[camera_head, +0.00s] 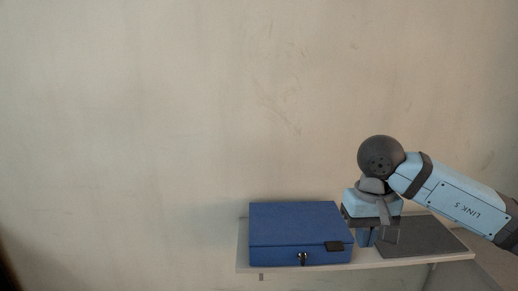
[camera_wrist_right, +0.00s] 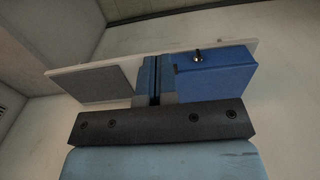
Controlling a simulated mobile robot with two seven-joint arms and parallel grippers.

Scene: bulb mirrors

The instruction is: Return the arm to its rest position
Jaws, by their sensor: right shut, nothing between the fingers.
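My right gripper (camera_head: 367,238) hangs down over the shelf, just to the right of a blue box. Its fingers are together with nothing between them. In the right wrist view the shut fingers (camera_wrist_right: 152,80) show between the box (camera_wrist_right: 218,72) and a grey mat (camera_wrist_right: 104,84). The arm comes in from the right edge of the head view, bent down at a dark round joint. I cannot tell whether the fingertips touch the shelf or the box's side. My left gripper is not in view.
The closed blue box (camera_head: 296,224) has a small metal knob (camera_head: 303,258) and a dark patch (camera_head: 334,246) at its front. It stands on a pale wall shelf (camera_head: 400,262), left of the grey mat (camera_head: 430,236). The wall above and left is bare.

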